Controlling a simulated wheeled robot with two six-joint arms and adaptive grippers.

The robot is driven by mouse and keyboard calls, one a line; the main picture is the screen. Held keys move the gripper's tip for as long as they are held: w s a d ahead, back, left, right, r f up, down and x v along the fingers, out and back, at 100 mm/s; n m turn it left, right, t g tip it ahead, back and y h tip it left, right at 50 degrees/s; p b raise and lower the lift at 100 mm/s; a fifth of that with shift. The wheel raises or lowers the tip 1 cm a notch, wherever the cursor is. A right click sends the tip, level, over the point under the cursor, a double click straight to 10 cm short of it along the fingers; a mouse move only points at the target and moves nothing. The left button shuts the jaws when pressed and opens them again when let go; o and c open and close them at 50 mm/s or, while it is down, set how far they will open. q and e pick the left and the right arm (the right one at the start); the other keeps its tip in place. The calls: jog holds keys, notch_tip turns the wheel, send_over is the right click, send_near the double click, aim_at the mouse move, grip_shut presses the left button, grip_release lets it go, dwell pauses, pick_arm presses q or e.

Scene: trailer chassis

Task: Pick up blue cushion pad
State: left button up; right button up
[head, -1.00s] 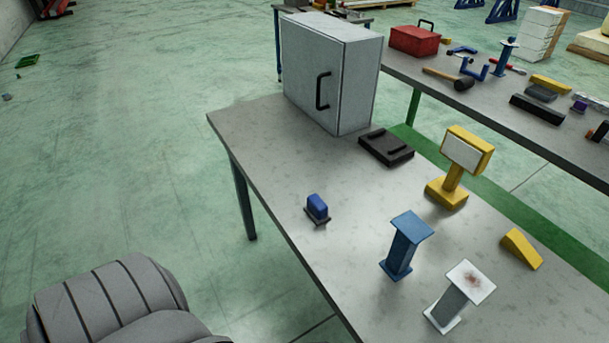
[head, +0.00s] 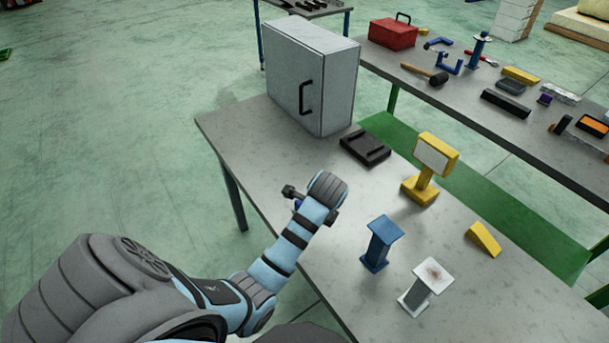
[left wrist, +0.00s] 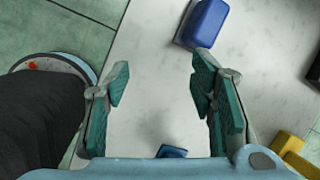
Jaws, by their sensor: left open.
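The blue cushion pad (left wrist: 203,22) shows at the top of the left wrist view, a rounded dark blue block on a thin grey base. In the head view only a sliver of blue (head: 298,204) shows beside my left forearm, which hides most of it. My left gripper (left wrist: 160,82) is open and empty above the table. The pad lies beyond its fingertips, nearer the right finger, and does not appear between them. My right gripper is not in view.
The grey table (head: 245,150) carries a grey cabinet (head: 312,75), a black tray (head: 365,147), a yellow stand (head: 430,165), a blue pedestal (head: 381,243), a white-topped pedestal (head: 424,285) and a yellow wedge (head: 484,239). A second table with tools stands behind.

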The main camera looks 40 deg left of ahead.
pick_arm(q)
jog(key=w+a+r+m, duration=0.1)
jog(key=w+r+m, duration=0.4)
jog(key=w+r, duration=0.15)
jog(key=shift+g, duration=0.4)
jog(key=x, duration=0.4)
jog(key=s+a+b+x, duration=0.1)
jog(key=x, duration=0.3)
jog(key=b+x, duration=0.1)
jog(key=x, duration=0.4)
jog(key=shift+s+a+r, duration=0.1)
jog(key=shift+a+r, duration=0.15)
jog(key=shift+a, duration=0.1)
grip_shut()
